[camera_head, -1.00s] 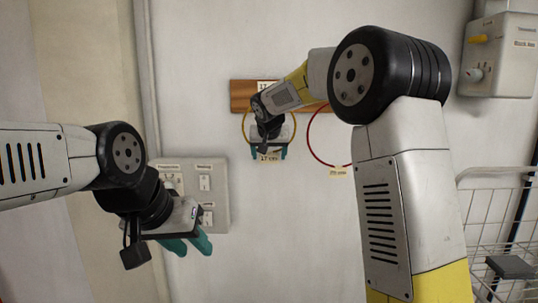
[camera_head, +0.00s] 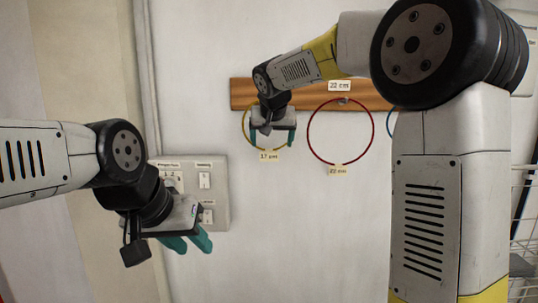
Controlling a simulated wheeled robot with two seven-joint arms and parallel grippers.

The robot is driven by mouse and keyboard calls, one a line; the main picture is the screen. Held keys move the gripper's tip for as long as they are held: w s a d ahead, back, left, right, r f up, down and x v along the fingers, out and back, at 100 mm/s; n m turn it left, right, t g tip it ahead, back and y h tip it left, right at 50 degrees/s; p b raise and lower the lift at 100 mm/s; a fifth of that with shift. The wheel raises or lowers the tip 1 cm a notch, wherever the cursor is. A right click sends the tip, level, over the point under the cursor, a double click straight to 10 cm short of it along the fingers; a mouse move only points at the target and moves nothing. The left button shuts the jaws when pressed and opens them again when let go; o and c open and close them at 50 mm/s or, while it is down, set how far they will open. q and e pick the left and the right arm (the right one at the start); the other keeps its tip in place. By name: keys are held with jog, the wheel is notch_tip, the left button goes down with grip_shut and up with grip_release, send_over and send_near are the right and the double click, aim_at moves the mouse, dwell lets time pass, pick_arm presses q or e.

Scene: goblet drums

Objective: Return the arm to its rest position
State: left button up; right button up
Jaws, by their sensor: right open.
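My right arm reaches from the lower right up toward the wall, and its gripper (camera_head: 273,138) is open in front of the yellow ring (camera_head: 247,128). The yellow ring hangs on the wooden rail (camera_head: 410,97) with a 17 cm tag (camera_head: 269,156) below it. The gripper hides part of the ring; I cannot tell whether they touch. My left gripper (camera_head: 187,243) is at the lower left, in front of the switch panel; its teal fingers are partly hidden, and I cannot tell whether they are apart.
A red ring (camera_head: 309,138) with a 22 cm tag hangs right of the yellow one. A blue ring (camera_head: 389,124) is mostly hidden behind my right arm. A switch panel (camera_head: 218,166) is on the wall at left. A wire rack (camera_head: 524,225) stands at far right.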

jog(key=s+d+f+g+y, duration=0.15)
jog(key=s+d, duration=0.25)
jog(key=s, duration=0.4)
jog(key=s+d+f, duration=0.3)
jog(key=s+d, duration=0.2)
jog(key=s, duration=0.4)
jog(key=s+d+f+g, duration=0.15)
jog(key=s+d, duration=0.25)
jog(key=s, duration=0.4)
jog(key=s+f, duration=0.5)
jog(key=s, duration=0.3)
jog(key=shift+s+d+f+n, duration=0.2)
jog(key=shift+s+f+n, duration=0.1)
jog(key=shift+f, duration=0.05)
jog(key=shift+y, duration=0.25)
